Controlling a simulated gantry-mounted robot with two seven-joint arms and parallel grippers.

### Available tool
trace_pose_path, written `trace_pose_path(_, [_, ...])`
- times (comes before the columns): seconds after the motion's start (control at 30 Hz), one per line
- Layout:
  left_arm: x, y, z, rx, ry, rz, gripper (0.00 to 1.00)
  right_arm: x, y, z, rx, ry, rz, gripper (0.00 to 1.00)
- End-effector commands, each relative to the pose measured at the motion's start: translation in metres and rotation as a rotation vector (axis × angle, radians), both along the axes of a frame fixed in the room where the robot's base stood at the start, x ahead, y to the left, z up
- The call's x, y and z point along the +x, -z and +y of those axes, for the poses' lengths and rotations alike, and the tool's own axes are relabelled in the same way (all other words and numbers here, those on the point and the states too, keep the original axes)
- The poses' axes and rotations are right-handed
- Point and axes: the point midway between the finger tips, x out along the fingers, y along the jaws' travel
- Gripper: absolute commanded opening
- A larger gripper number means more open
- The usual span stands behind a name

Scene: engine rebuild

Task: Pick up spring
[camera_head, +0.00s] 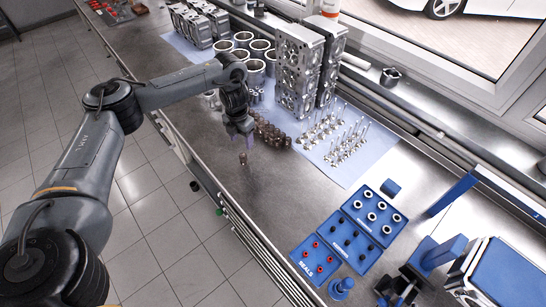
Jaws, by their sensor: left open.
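A small brown spring (243,159) stands alone on the metal bench near its front edge. My left gripper (241,140) points down above it, open and empty, with the spring just below its fingertips. More brown springs (270,133) stand in a cluster just right of the gripper, at the edge of the pale blue mat. The gripper and forearm hide part of the cluster's left side. My right gripper is not in view.
Valves (345,140) stand in rows on the mat (378,152), with cylinder heads (297,72) and cylinder liners (255,72) behind. Blue trays (317,260) with small parts lie at the lower right. The bench between springs and trays is clear. A front rail (185,150) runs along the bench.

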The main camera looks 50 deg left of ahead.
Motion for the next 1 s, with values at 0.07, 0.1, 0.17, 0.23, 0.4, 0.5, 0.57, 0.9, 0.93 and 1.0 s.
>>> trace_pose_path(0.07, [-0.004,0.008,0.007,-0.002,-0.007,0.008,0.60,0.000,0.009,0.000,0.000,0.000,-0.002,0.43])
trace_pose_path(0.1, [-0.005,0.013,0.008,-0.004,-0.008,0.010,0.60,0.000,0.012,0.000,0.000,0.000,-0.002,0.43])
trace_pose_path(0.17, [-0.006,0.022,0.008,-0.005,-0.008,0.012,0.60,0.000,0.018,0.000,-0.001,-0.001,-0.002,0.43])
trace_pose_path(0.23, [-0.006,0.032,0.007,-0.006,-0.008,0.013,0.60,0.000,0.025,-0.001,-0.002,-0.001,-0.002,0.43])
trace_pose_path(0.4, [-0.004,0.049,0.007,-0.005,-0.007,0.009,0.60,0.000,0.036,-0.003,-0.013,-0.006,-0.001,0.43])
trace_pose_path(0.5, [-0.004,0.052,0.007,-0.005,-0.007,0.009,0.60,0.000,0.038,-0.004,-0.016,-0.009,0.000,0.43])
trace_pose_path(0.57, [-0.004,0.054,0.007,-0.003,-0.007,0.008,0.60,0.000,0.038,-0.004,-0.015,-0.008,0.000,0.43])
trace_pose_path(0.9, [-0.008,0.091,0.008,-0.004,-0.008,0.010,0.60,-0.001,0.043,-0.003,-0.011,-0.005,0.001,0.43])
trace_pose_path(0.93, [-0.008,0.094,0.008,-0.004,-0.008,0.011,0.60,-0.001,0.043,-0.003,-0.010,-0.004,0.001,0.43])
trace_pose_path(1.0, [-0.008,0.099,0.008,-0.005,-0.007,0.009,0.60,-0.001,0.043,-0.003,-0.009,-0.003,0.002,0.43])
